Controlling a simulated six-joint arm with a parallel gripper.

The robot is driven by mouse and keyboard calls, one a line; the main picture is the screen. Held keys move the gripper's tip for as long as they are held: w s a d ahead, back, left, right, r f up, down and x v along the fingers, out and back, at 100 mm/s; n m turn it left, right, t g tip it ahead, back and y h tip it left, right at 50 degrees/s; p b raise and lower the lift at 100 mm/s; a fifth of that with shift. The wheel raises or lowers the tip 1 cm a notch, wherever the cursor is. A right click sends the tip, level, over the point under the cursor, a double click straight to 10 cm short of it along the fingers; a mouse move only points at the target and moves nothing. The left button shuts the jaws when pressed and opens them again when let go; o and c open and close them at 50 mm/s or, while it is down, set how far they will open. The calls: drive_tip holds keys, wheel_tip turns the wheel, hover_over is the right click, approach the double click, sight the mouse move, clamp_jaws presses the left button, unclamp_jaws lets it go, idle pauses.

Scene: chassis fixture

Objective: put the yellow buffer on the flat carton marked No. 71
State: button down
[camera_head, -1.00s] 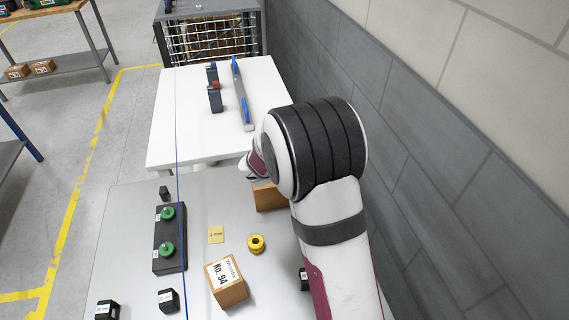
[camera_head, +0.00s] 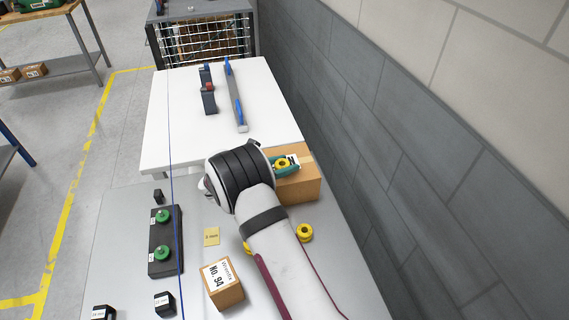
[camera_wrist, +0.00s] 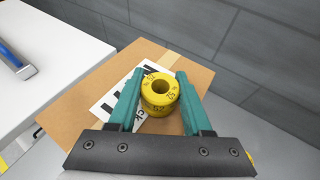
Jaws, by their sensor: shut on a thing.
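A yellow buffer (camera_wrist: 160,90), a ring with dark markings and a centre hole, is between the teal fingers of my gripper (camera_wrist: 155,94) in the wrist view. My gripper is shut on it. In the head view the held buffer (camera_head: 283,163) shows over a brown flat carton (camera_head: 305,189). The carton (camera_wrist: 75,103) also fills much of the wrist view, with tape and a white label (camera_wrist: 108,104). The buffer and fingers cover part of the label, so its number cannot be read. I cannot tell whether the buffer touches the carton.
Another yellow buffer (camera_head: 305,233) stands on the grey table right of my arm; one more (camera_head: 247,248) is partly behind my arm. A carton marked No. 94 (camera_head: 222,284) is at the front. A black block with green knobs (camera_head: 165,240) is left. A wall borders the right.

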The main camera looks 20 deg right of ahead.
drive_tip(key=shift+c, duration=1.7)
unclamp_jaws()
drive_tip(key=shift+f, duration=0.1)
